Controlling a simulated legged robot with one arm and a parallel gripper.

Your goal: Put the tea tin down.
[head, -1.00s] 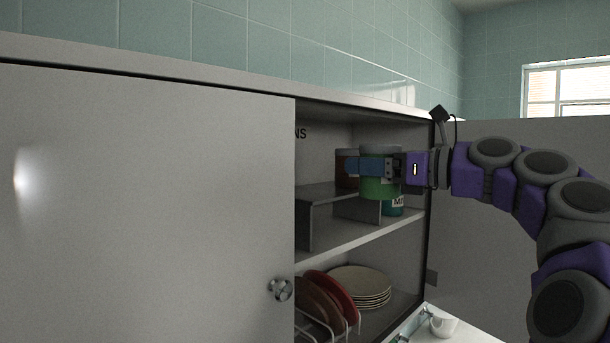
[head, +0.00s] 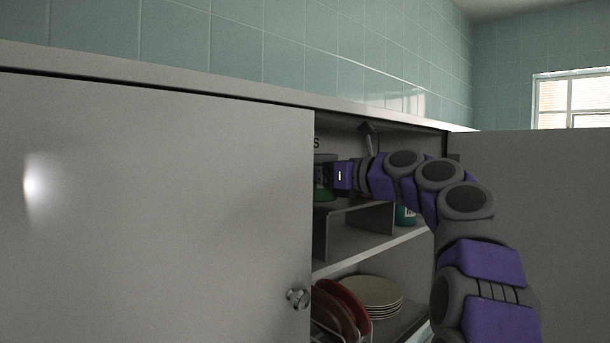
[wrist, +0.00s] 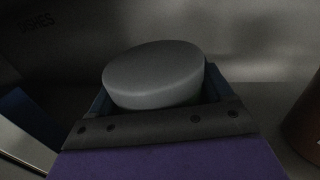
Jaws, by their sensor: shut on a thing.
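The tea tin, green with a round grey lid, shows in the head view (head: 322,195), partly hidden by my gripper and the sliding door's edge. My gripper (head: 327,174) is shut around it inside the cabinet. In the wrist view the grey lid (wrist: 155,75) fills the space between my blue fingers. The tin looks upright at the left part of the grey riser's top (head: 352,206). I cannot tell whether its base touches the riser.
A brown tin (wrist: 305,125) stands to the right in the wrist view. A teal tin (head: 405,215) stands right of the riser on the shelf. Below are stacked plates (head: 372,296) and red plates (head: 343,303) in a rack. The closed door panel (head: 150,200) borders the opening's left.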

